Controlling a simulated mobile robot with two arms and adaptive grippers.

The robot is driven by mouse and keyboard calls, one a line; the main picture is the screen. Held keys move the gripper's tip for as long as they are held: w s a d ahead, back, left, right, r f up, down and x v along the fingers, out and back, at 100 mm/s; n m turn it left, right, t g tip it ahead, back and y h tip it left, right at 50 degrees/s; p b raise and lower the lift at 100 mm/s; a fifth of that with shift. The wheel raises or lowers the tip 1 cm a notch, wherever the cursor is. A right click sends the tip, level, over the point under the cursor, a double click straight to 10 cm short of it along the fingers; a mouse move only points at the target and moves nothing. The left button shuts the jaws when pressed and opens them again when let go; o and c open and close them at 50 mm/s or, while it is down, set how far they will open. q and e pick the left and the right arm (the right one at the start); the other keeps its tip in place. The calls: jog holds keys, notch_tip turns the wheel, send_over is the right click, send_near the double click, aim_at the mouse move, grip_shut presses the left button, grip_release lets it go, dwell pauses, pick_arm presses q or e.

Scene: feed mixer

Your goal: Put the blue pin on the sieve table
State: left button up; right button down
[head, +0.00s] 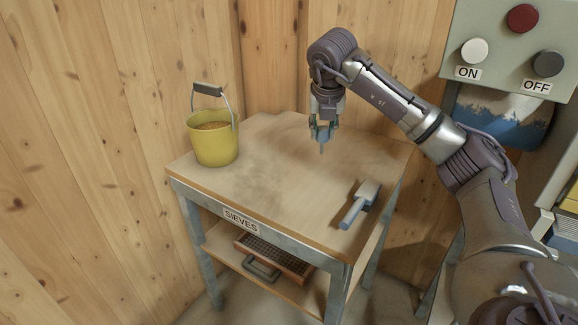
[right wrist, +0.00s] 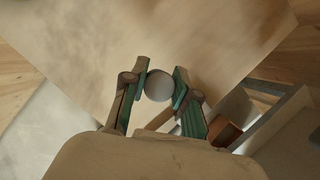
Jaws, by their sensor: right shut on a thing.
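The sieve table (head: 265,190) has a wooden top and a "SIEVES" label on its front edge. My right gripper (head: 323,128) is over the rear part of the top, pointing down. It is shut on the blue pin (head: 322,138), whose narrow lower end points down. I cannot tell whether the tip touches the top. My left gripper is not in view.
A yellow bucket (head: 213,145) stands at the table's left rear. A sieve (head: 270,262) rests on the lower shelf. A control panel (head: 515,45) is at right. The table's middle is clear.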

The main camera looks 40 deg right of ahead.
jog(key=w+a+f, duration=0.1)
jog(key=a+f, duration=0.1)
jog(key=f, duration=0.1)
jog(key=w+a+f, duration=0.2)
jog(key=a+f, duration=0.1)
jog(key=w+a+f, duration=0.1)
jog(key=a+f, duration=0.1)
jog(key=f, duration=0.1)
jog(key=shift+w+a+f, duration=0.15)
jog(key=shift+w+a, duration=0.25)
jog(key=shift+f, duration=0.15)
jog(key=c, duration=0.9)
grip_release()
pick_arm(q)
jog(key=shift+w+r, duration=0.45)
